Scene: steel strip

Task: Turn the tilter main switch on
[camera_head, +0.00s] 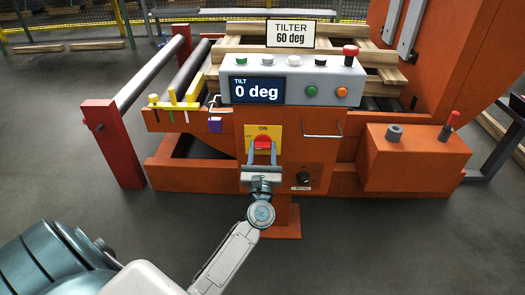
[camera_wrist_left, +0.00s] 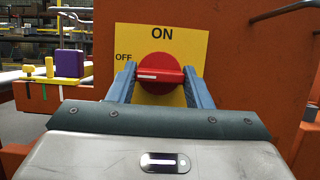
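The tilter main switch is a red rotary knob (camera_head: 263,142) on a yellow plate on the orange front panel. In the left wrist view the knob (camera_wrist_left: 160,73) has its grip bar level, with the white mark on the left, toward OFF; ON is printed above. My left gripper (camera_head: 262,153) faces the panel with its two blue-grey fingers apart, one at each side of the knob. In the wrist view the fingertips (camera_wrist_left: 160,76) lie close to the knob's left and right edges; I cannot tell whether they touch it. My right gripper is not in view.
A grey control box (camera_head: 293,80) above the switch shows TILT 0 deg. A black knob (camera_head: 303,178) sits low right of the switch, and a metal handle (camera_head: 322,135) above it. Yellow clamps (camera_head: 175,102) and a purple block (camera_head: 215,125) are to the left.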

